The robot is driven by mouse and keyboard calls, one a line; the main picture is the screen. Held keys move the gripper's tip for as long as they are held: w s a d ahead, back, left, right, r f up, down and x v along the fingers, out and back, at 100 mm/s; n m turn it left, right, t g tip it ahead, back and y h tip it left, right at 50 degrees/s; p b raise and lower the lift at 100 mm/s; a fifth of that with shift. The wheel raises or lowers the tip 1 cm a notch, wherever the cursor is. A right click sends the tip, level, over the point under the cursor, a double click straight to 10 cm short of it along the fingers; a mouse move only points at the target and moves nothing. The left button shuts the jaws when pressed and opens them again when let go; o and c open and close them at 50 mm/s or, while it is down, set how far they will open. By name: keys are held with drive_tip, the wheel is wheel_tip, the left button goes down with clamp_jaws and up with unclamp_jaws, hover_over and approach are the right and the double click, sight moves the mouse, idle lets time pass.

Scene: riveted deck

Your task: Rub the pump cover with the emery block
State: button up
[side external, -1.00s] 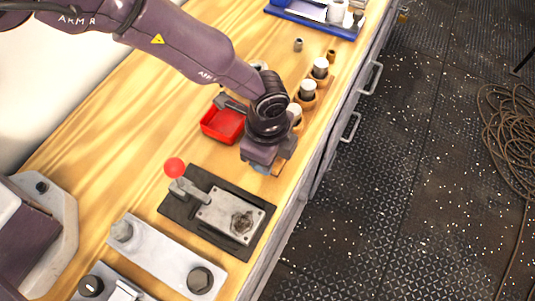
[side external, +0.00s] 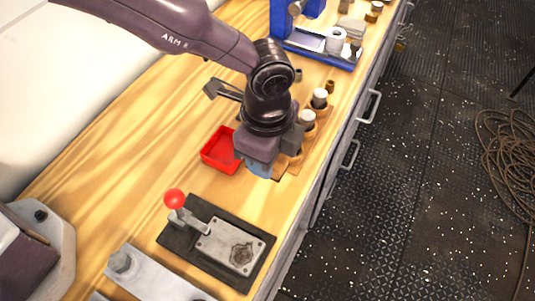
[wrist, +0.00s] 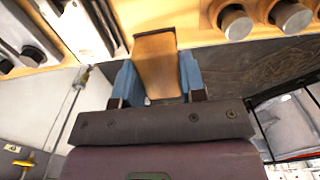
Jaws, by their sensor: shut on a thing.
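My gripper (side external: 261,172) is over the bench, to the right of the red tray and beyond the metal plate. In the wrist view its blue fingers (wrist: 155,82) are shut on a tan block (wrist: 155,62), which looks like the emery block. The block is mostly hidden behind my gripper in the side view. The pump cover seems to be the grey metal plate (side external: 229,246) with a round dark centre and corner bolts, lying on a black base (side external: 187,246). My gripper is apart from the plate.
A red-knobbed lever (side external: 175,200) stands upright at the plate's left end. A red tray (side external: 219,150) sits near my gripper. Pale-capped cylinders (side external: 319,98) line the bench's right side. A blue fixture (side external: 318,48) stands at the far end. The bench edge drops to a dark floor (side external: 420,180).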

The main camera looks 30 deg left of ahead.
drive_tip(key=shift+o, duration=0.6)
drive_tip(key=shift+s+d, duration=0.15)
drive_tip(key=shift+d, duration=0.05)
drive_tip(key=s+d+r+m, duration=0.2)
drive_tip(key=s+d, duration=0.1)
drive_tip(key=s, duration=0.3)
drive_tip(key=m, duration=0.7)
hover_over(237, 262)
drive_tip(key=s, duration=0.1)
drive_tip(key=f, duration=0.1)
drive_tip(key=shift+s+f, duration=0.2)
drive_tip(key=shift+f, duration=2.65)
drive_tip(key=shift+w+f, duration=0.35)
drive_tip(key=shift+f, duration=0.35)
drive_tip(key=shift+w+f, duration=0.35)
drive_tip(key=shift+f, duration=0.3)
drive_tip(key=shift+c, duration=0.7)
drive_tip(key=shift+w, duration=2.65)
drive_tip(key=shift+s, duration=3.45)
wheel_tip(237, 262, up, 8)
drive_tip(key=shift+w+r, duration=0.15)
drive_tip(key=shift+r, duration=0.05)
